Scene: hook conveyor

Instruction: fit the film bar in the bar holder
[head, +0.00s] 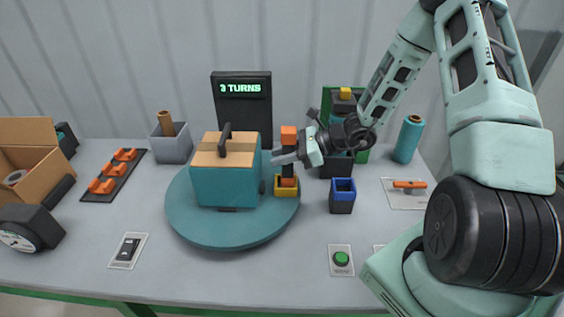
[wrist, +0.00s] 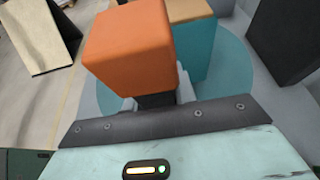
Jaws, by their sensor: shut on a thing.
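The film bar (head: 288,137) is upright, dark with an orange top and an orange band low down. Its orange top fills the upper middle of the wrist view (wrist: 130,45). My gripper (head: 287,157) reaches in from the right and is shut on the bar's dark middle, just below the orange top.
A teal box (head: 225,185) with a black handle stands on the round turntable (head: 225,230), close left of the bar. A blue-rimmed holder (head: 343,198) stands to the right. A display (head: 243,100) reads "3 TURNS". A green button (head: 341,258) is at the front.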

